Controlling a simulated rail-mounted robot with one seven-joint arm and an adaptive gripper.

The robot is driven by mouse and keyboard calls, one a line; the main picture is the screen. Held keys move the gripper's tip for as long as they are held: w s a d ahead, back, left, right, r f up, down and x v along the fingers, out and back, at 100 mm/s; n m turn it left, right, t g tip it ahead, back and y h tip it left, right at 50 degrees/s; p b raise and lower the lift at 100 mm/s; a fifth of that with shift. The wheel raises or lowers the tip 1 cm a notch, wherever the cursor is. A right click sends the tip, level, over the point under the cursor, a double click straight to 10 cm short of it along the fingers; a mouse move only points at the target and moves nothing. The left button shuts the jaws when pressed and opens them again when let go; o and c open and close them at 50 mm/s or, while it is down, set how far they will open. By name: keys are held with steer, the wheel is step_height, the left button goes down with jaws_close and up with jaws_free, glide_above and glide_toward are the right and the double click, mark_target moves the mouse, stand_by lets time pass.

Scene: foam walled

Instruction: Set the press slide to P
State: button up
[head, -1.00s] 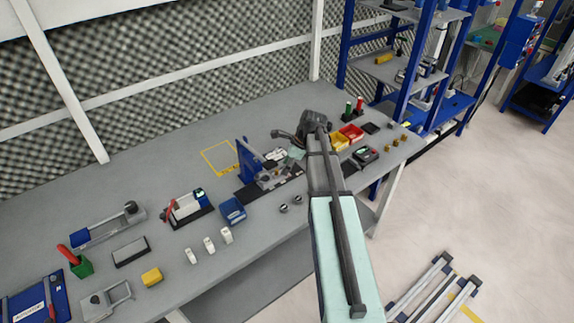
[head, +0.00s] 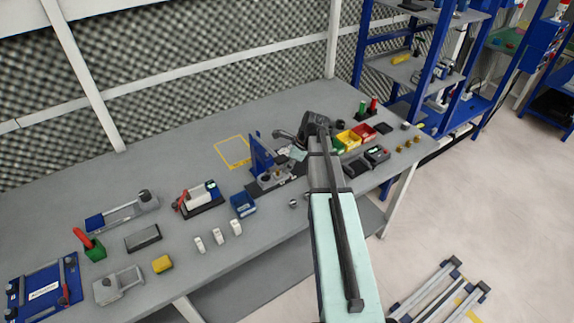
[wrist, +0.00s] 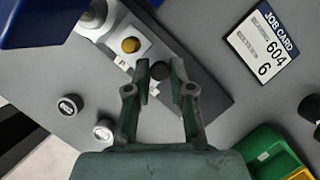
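The blue press (head: 259,160) stands on the bench, left of my gripper (head: 295,142) in the head view. In the wrist view its slide (wrist: 146,50) is a light grey plate with a brass-coloured round piece (wrist: 131,45), lying on a dark base strip (wrist: 207,88). A black knob (wrist: 160,70) shows between the two fingertips of my gripper (wrist: 161,75). The fingers are apart, with the knob between or just below them; I cannot tell whether they touch it. No letter P is readable in either view.
A job card (wrist: 262,42) lies right of the strip. Two round labelled pieces (wrist: 70,104) lie to the left. A green bin (wrist: 272,155) is at lower right in the wrist view. Yellow (head: 349,139) and red (head: 364,133) bins stand beyond my arm.

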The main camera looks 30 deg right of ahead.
steer(key=o, duration=0.4)
steer(key=v, duration=1.2)
